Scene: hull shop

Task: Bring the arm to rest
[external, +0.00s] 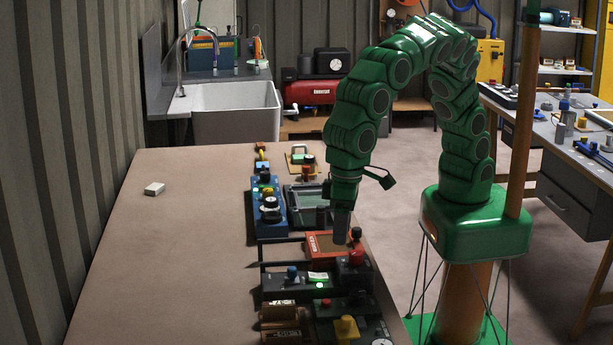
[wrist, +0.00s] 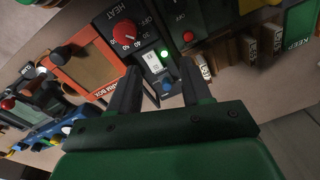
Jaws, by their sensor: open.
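My green arm arches over from its base at the right of the external view, with its wrist hanging down over the row of devices. My gripper (external: 342,226) points down above the right side of the bench (external: 180,230), near an orange-red box (external: 322,246). In the wrist view my gripper (wrist: 156,80) has its two dark fingers apart with nothing held between them. Beyond the fingertips is a dark unit with a red HEAT dial (wrist: 124,33), a lit green lamp and a blue knob. Whether the fingers touch any device cannot be told.
A blue device (external: 268,205) and a grey tray (external: 308,206) stand behind the gripper. A yellow knob (external: 347,328) and wooden blocks (external: 281,318) are in front. A small white block (external: 154,189) lies at left on otherwise clear bench. A sink (external: 235,110) is behind.

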